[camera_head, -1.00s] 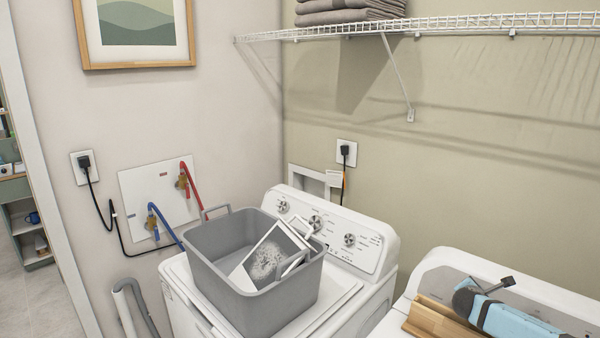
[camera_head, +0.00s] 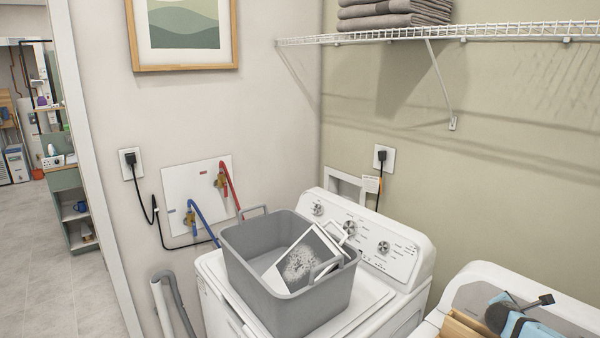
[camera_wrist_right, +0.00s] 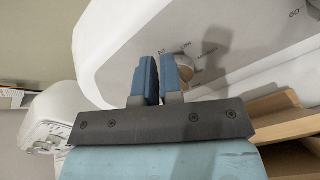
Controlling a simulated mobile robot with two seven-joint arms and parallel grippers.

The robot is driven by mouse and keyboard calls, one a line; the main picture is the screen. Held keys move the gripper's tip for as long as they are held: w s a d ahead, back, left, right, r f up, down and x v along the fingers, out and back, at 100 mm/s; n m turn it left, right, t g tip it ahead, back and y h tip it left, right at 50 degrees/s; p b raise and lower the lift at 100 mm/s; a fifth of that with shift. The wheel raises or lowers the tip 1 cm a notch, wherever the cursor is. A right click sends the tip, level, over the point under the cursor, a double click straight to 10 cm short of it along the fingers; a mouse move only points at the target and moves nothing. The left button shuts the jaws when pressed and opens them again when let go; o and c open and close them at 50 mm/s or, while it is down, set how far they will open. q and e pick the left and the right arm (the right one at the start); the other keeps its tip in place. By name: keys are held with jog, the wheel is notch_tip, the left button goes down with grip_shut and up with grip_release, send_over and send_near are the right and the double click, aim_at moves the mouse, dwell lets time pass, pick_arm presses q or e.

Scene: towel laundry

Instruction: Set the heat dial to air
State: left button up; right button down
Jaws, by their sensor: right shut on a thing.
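My right gripper (camera_wrist_right: 160,68) is at the white control panel (camera_wrist_right: 130,45) of the machine at the right. Its two blue fingers are close together, shut on the heat dial. A round metallic part of the dial (camera_wrist_right: 186,57) shows just beside the right finger; the rest is hidden behind the fingers. The dial's pointer and the air mark cannot be read. In the head view my right wrist covers part of this white machine (camera_head: 480,273) at the lower right. My left gripper is not in view.
A white washer (camera_head: 408,238) with several knobs stands to the left. A grey basket (camera_head: 250,275) with a white and grey item sits on its lid. Wooden pieces (camera_head: 462,327) lie by my right arm. A wire shelf (camera_head: 500,33) with folded towels (camera_head: 395,12) hangs above.

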jog(key=shift+d, duration=0.1)
jog(key=shift+w+d+r+p, duration=0.1)
jog(key=shift+r+p, duration=0.15)
jog(key=shift+p, duration=0.25)
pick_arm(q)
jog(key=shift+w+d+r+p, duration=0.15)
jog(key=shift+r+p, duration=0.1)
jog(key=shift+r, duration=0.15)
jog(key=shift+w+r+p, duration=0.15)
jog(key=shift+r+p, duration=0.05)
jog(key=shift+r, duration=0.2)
pick_arm(e)
jog(key=v, duration=0.5)
jog(key=shift+a+f, duration=0.2)
jog(key=shift+a, duration=0.05)
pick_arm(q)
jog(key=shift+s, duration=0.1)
